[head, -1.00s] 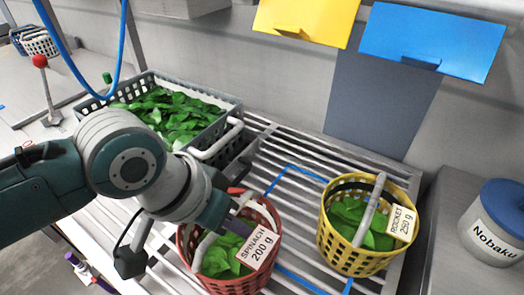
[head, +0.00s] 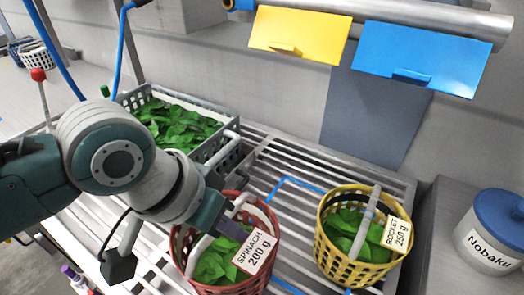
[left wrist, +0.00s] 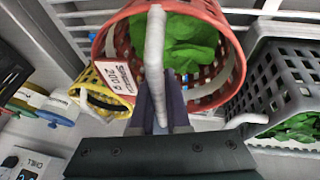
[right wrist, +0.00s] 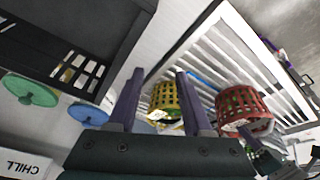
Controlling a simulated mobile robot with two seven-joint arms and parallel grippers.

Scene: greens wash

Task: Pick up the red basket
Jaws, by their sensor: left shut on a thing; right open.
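The red basket (head: 222,284) holds green leaves and bears a white "SPINACH 200 g" label (head: 256,250). It is on the slatted rack in the head view; whether its base touches the slats is hidden. My left gripper (head: 232,226) is shut on its pale handle. The left wrist view shows the handle (left wrist: 155,40) between the fingers and the red rim (left wrist: 232,50) beyond. My right gripper (right wrist: 157,100) is open and empty; its own view shows the red basket (right wrist: 240,105) to the right, apart from the fingers.
A yellow basket (head: 335,262) labelled rocket stands right of the red one. A grey crate of leaves (head: 225,150) is behind, at the left. A lidded "Nobaku" container (head: 487,245) stands at the right. Bare slats (head: 290,172) lie between crate and yellow basket.

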